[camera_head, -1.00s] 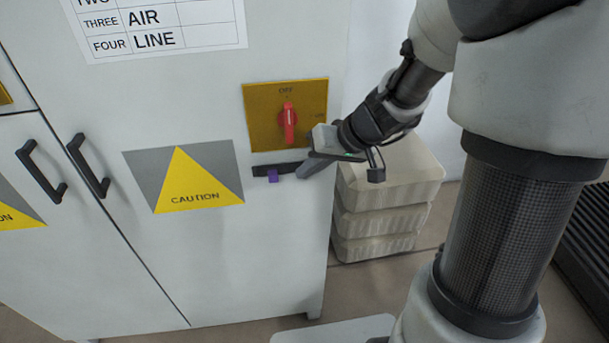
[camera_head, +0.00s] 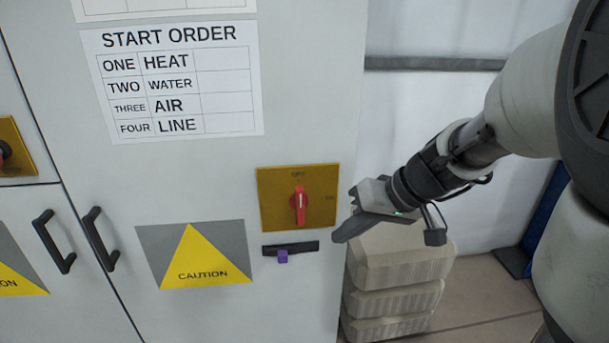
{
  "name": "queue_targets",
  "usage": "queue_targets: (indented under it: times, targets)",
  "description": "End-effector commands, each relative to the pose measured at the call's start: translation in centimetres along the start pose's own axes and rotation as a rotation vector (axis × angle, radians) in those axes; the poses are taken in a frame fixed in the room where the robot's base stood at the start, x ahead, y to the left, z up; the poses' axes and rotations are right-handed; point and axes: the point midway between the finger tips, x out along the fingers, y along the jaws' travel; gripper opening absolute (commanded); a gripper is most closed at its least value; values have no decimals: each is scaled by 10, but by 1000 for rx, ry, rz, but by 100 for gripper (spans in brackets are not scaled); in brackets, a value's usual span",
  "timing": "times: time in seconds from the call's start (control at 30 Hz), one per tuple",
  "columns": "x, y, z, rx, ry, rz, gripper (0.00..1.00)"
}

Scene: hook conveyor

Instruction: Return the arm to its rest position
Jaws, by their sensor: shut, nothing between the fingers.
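My gripper (camera_head: 342,236) is at the right edge of the white cabinet, beside the yellow plate (camera_head: 270,182) that carries a red rotary switch (camera_head: 299,204). The switch handle stands upright, toward the OFF mark. My gripper is shut and I see nothing in it. It appears apart from the switch. My arm reaches in from the right side of the picture.
The white cabinet (camera_head: 215,185) fills the left and middle, with black door handles (camera_head: 99,238), a caution sign (camera_head: 195,255) and a START ORDER sheet (camera_head: 170,80). A small purple piece (camera_head: 283,256) sits on a black strip. Stacked beige blocks (camera_head: 400,265) stand behind my gripper.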

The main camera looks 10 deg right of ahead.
Motion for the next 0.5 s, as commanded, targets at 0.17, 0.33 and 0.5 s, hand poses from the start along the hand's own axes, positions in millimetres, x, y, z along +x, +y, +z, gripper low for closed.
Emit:
queue_targets:
  times: [0.17, 0.33, 0.5]
  targets:
    - [-40, -45, 21, -26, -44, 70, 0]
    - [-91, -78, 58, -38, -56, 240, 0]
    - [-129, -84, 80, -29, 6, 402, 0]
